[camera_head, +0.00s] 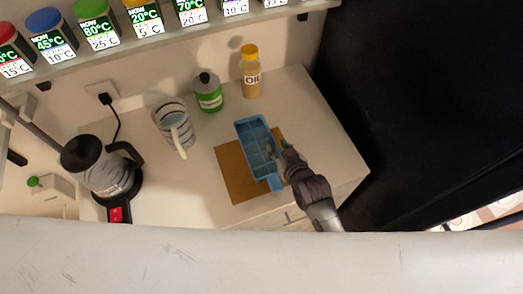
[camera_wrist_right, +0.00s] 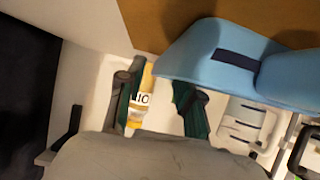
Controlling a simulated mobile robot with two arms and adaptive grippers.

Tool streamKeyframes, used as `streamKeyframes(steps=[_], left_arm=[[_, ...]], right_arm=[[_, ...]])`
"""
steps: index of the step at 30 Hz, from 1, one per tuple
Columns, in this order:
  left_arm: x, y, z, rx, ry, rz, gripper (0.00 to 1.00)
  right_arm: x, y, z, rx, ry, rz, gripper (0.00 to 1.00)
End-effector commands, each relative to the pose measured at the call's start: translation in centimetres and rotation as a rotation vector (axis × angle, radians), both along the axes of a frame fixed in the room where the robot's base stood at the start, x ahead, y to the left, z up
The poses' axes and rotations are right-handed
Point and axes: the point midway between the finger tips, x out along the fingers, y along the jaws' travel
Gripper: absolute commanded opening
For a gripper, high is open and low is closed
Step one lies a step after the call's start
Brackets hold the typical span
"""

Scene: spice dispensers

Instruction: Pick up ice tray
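The blue ice tray (camera_head: 258,148) lies on a brown board (camera_head: 231,173) on the white counter. It has several compartments and a tab at its near end. In the right wrist view, part of the smooth blue tray (camera_wrist_right: 225,62) fills the upper right. My right gripper (camera_head: 277,150) is at the tray's right long side, with its fingertips close to the rim. In the right wrist view, its two green-padded fingers (camera_wrist_right: 157,80) are apart with nothing held between them. The tray is beside one finger; I cannot tell if they touch. My left gripper is not in view.
A yellow-capped oil bottle (camera_head: 251,73), a green jar (camera_head: 208,93) and a striped mug (camera_head: 174,126) stand behind and left. A kettle (camera_head: 102,168) stands at the left. A shelf of spice dispensers (camera_head: 144,22) runs above. The counter's right part is clear.

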Motion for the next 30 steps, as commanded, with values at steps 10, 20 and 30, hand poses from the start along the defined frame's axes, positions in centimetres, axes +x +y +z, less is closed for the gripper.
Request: streamKeyframes(steps=[10, 20, 30], left_arm=[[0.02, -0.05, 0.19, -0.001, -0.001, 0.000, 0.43], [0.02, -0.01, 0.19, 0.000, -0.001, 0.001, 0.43], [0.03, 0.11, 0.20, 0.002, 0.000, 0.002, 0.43]], right_arm=[[1.21, 0.52, -0.84, 0.000, 0.001, 0.000, 0.35], [1.18, 0.50, -0.82, -0.001, 0.001, -0.001, 0.00], [1.22, 0.49, -0.77, -0.001, -0.001, 0.000, 0.00]])
